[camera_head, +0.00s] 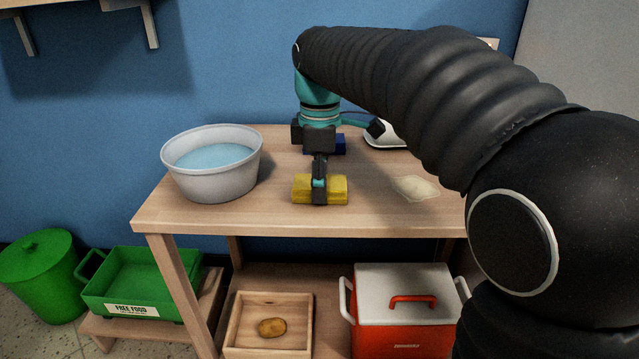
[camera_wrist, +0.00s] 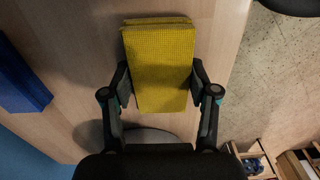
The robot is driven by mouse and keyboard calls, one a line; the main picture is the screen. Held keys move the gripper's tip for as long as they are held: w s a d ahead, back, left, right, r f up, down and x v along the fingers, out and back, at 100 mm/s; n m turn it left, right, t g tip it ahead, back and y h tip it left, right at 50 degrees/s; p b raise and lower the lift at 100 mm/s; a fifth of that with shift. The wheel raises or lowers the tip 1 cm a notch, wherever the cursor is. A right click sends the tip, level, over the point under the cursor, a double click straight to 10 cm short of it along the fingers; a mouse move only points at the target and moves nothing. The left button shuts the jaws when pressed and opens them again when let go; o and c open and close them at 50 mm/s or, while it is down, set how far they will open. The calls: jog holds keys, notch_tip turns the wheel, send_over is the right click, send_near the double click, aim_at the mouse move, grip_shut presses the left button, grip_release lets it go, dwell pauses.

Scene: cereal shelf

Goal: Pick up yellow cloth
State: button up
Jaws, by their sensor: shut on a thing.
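The yellow cloth (camera_head: 335,190) is a folded block at the front edge of the wooden table, right of the basin. It also shows in the wrist view (camera_wrist: 158,65), lying between my fingers. My gripper (camera_head: 319,184) comes down over the cloth from above, and its fingers press on the cloth's two long sides. In the wrist view my gripper (camera_wrist: 160,90) is shut on the cloth. I cannot tell whether the cloth is lifted clear of the tabletop. The head view hides part of the cloth behind my gripper.
A grey basin of water (camera_head: 213,175) stands at the table's left. A blue cloth (camera_wrist: 20,80) lies behind the yellow one. A pale spill (camera_head: 416,188) marks the wooden table (camera_head: 250,216) on the right. Below are a wooden box (camera_head: 233,352), a red cooler (camera_head: 405,335) and a green crate (camera_head: 145,280).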

notch_tip(320, 180, up, 4)
jog(key=shift+f+p, duration=0.1)
jog(key=shift+p, duration=0.3)
jog(key=s+d+r, duration=0.2)
jog(key=d+r, duration=0.5)
jog(key=d, duration=0.4)
jog(key=shift+s+d+p, duration=0.2)
jog(key=shift+s+p, duration=0.15)
jog(key=o, duration=0.6)
jog(key=shift+c, duration=0.2)
jog(key=c, duration=0.4)
